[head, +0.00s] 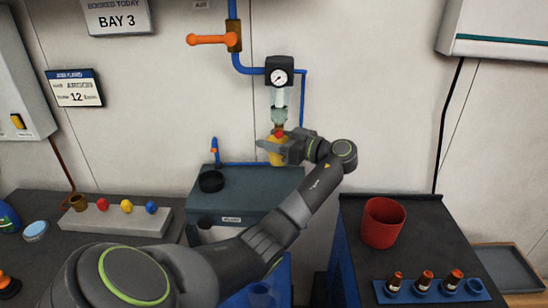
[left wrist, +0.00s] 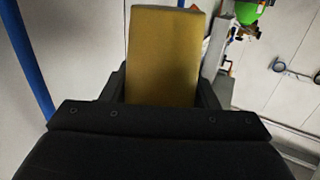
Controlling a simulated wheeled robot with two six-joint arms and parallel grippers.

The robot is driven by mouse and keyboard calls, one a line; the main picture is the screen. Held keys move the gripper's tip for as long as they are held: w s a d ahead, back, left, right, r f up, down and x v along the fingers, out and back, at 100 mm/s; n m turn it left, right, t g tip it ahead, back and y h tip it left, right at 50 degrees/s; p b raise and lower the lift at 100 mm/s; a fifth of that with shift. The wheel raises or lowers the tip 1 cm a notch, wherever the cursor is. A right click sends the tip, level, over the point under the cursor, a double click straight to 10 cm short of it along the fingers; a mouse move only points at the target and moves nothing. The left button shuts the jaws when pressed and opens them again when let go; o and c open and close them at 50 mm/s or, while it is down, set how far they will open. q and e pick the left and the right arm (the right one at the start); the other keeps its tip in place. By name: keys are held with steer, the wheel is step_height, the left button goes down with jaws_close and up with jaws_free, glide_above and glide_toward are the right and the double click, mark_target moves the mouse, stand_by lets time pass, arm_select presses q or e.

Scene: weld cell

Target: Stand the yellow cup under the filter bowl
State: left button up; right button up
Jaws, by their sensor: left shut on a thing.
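The yellow cup (head: 272,152) is in my left gripper (head: 283,150), just under the filter bowl (head: 279,98) in the head view. In the left wrist view the cup (left wrist: 162,55) fills the space between the two dark fingers, which are shut on it. The filter bowl is clear with a pale green lower end, and hangs below a black regulator with a round gauge (head: 279,77). A small red part shows between the bowl's lower end and the cup. I cannot tell whether the cup touches the cabinet top below. My right gripper is not in view.
A blue pipe runs along the wall. A red bucket (head: 382,222) and a blue rack of small bottles (head: 432,289) occupy the right bench.

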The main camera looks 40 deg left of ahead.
mark_target(275, 161)
arm_select(q)
step_height(275, 161, down, 3)
steer(key=shift+d+f+p, duration=0.1)
steer(key=shift+p, duration=0.3)
step_height(275, 161, down, 2)
steer(key=shift+s+f+p, duration=0.1)
steer(key=shift+f+p, duration=0.05)
steer(key=shift+p, duration=0.45)
steer(key=shift+w+f+p, duration=0.2)
steer(key=shift+f+p, duration=0.15)
steer(key=shift+f, duration=0.4)
steer(key=shift+f, duration=0.15)
steer(key=o, duration=1)
steer(key=shift+r, duration=0.2)
